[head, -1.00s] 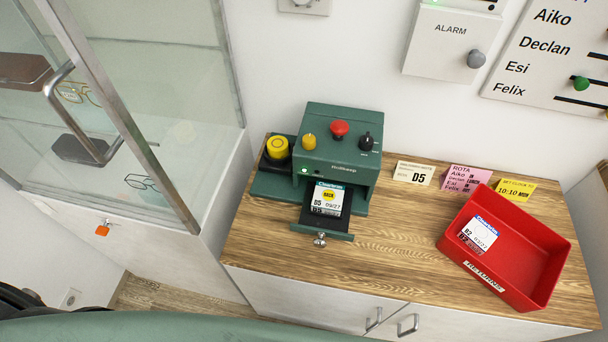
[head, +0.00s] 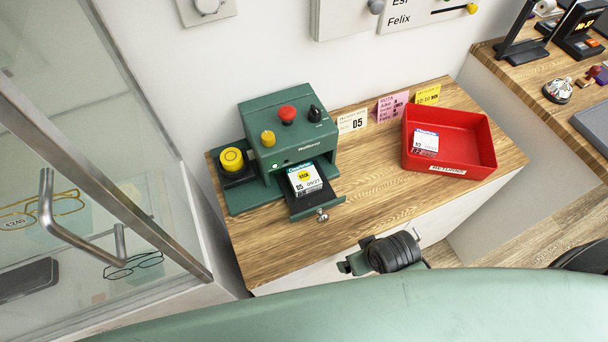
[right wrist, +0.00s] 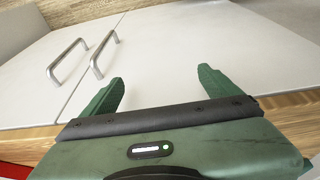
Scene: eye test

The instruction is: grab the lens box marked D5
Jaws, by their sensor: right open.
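A small white lens box (head: 305,179) with a blue strip and a yellow sticker lies on the pulled-out black drawer (head: 318,202) of a green machine (head: 290,140) in the head view. Its print appears to read D5 and 09/27. A cream card (head: 352,121) beside the machine reads D5. Another white box (head: 425,142), which seems marked B2, lies in the red returns tray (head: 470,124). My right gripper (right wrist: 160,76) is open and empty in the right wrist view, facing pale cabinet doors (right wrist: 150,60). No lens box shows there. My left gripper is not in view.
The wooden counter (head: 375,190) is clear in front of the tray. A yellow button on a black base (head: 234,160) stands left of the machine. A glass cabinet with a metal handle (head: 60,220) is at the left. A second desk (head: 540,80) is at the right.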

